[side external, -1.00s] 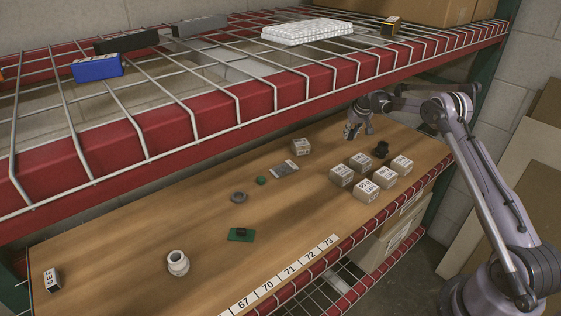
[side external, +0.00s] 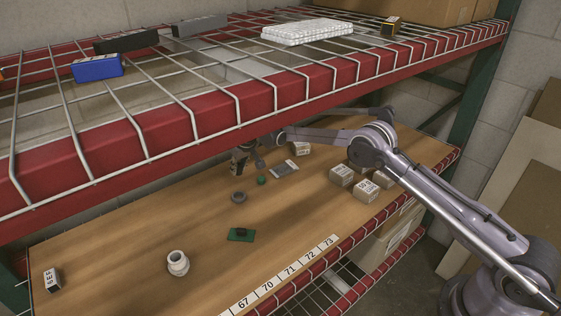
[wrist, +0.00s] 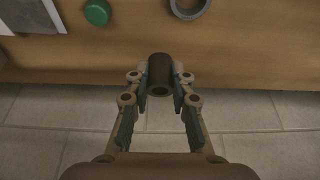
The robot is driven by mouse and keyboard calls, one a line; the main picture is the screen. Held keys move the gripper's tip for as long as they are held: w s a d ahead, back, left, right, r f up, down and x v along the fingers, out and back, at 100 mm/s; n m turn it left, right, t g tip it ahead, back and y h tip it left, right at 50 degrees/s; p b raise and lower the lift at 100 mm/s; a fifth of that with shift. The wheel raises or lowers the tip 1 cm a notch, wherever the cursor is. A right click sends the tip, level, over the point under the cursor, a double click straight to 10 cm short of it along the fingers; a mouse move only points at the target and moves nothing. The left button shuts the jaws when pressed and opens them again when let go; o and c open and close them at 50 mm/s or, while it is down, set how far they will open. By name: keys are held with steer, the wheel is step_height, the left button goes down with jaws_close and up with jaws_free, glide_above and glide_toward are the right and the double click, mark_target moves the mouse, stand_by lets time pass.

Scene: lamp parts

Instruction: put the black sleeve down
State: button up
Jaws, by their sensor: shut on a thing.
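My gripper (wrist: 160,82) is shut on the black sleeve (wrist: 159,70), a short dark tube with its open end facing the wrist camera. In the wrist view the sleeve overlaps the back edge of the wooden shelf board (wrist: 250,55); its height above the board is hard to judge. In the side external view my gripper (side external: 243,163) is over the back middle of the board, left of the green button (side external: 261,181) and behind the grey ring (side external: 238,197). The sleeve cannot be made out clearly there.
A grey plate (side external: 285,169) and small boxes (side external: 341,175) lie to the right. A green block (side external: 241,235), a white fitting (side external: 178,263) and a small box (side external: 52,280) are in front and left. The red-edged upper shelf (side external: 205,125) hangs overhead. The left board is largely clear.

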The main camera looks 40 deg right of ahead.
mark_target(214, 209)
steer(key=s+a, duration=0.1)
steer(key=a, duration=0.3)
steer(key=s+a+f+n, duration=0.1)
steer(key=a, duration=0.2)
steer(key=s+a+n+y, duration=0.1)
steer(key=s+a, duration=0.1)
steer(key=a, duration=0.2)
steer(key=shift+a+f, duration=0.3)
steer(key=shift+f, duration=0.05)
steer(key=shift+a+f+n, duration=0.25)
steer(key=shift+f+n, duration=0.05)
steer(key=shift+f, duration=2.2)
steer(key=shift+f, duration=0.15)
steer(key=o, duration=0.9)
